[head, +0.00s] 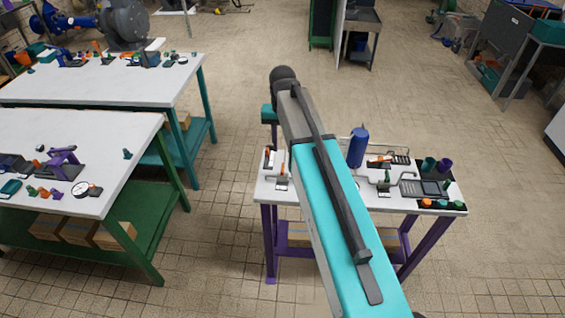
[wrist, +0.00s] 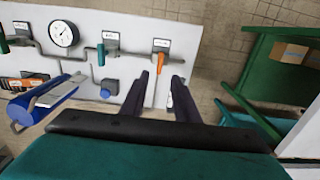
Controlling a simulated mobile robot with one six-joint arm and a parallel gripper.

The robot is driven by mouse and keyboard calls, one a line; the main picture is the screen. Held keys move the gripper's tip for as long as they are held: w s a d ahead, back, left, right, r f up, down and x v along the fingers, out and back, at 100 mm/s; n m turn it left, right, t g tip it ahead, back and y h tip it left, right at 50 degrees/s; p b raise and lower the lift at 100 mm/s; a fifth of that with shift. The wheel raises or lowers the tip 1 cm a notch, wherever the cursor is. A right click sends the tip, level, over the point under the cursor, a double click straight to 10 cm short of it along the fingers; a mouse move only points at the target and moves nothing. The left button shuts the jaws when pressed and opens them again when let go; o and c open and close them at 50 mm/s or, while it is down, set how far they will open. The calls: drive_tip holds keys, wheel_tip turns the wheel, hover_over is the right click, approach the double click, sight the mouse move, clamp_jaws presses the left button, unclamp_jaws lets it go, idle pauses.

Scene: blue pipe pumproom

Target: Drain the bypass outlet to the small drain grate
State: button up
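The pipework board (wrist: 118,28) fills the upper left of the wrist view. It carries a round white gauge (wrist: 63,34), a teal-handled valve (wrist: 101,54) and an orange-handled valve (wrist: 160,62) on grey pipe. My gripper (wrist: 162,80) is open and empty, its dark fingers apart just below the orange handle in the picture. In the head view a dark slotted grate (head: 400,159) and a larger grey tray (head: 411,188) lie on the purple-legged bench (head: 274,196). I cannot tell which outlet is the bypass. My arm hides the bench's middle.
A blue cylinder (head: 357,148) stands on the bench; it also shows in the wrist view (wrist: 48,98). White-topped tables (head: 75,150) with small parts are to the left. Tiled floor (head: 235,210) between is clear.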

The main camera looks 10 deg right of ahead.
sight(283, 167)
drive_tip(key=shift+f+p, duration=1.45)
drive_tip(key=shift+f, duration=3.3)
clamp_jaws()
drive_tip(key=shift+a, duration=0.15)
